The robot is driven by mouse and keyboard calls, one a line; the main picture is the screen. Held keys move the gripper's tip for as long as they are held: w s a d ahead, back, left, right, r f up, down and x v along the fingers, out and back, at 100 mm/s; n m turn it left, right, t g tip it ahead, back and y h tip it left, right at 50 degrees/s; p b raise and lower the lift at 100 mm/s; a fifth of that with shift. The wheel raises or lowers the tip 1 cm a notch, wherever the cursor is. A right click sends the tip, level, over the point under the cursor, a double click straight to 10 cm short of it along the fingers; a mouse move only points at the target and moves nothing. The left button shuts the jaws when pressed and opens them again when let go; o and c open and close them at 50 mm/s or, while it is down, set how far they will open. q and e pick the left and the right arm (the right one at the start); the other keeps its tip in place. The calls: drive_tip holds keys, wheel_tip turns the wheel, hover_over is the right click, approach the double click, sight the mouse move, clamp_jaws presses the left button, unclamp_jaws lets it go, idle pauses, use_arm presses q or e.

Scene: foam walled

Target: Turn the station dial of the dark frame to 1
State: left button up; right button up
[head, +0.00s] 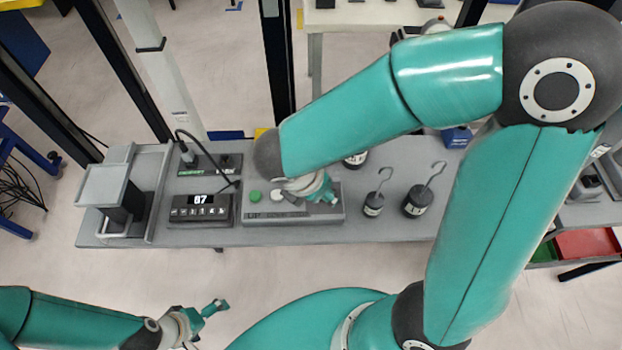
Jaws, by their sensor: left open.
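I cannot make out a station dial or its numbers. A dark grey press-like frame (122,200) with a pale top plate stands at the left end of the bench. A dark box (201,209) with a lit display and a row of keys sits beside it. A grey panel (262,212) marked UP, with a green button (256,196), lies to its right. My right gripper (328,192) is over this panel, and my arm hides part of it; its jaws are unclear. My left gripper (208,320) is open and empty, low in front of the bench, apart from everything.
The grey bench (386,229) also holds a dark unit (209,165) with a cable behind the display box. Hooked dark weights (417,201) stand to the right of the panel. Red and green bins (588,243) are at the far right. Floor in front is clear.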

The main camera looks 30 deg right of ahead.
drive_tip(key=v, duration=1.1)
drive_tip(key=shift+a, duration=0.1)
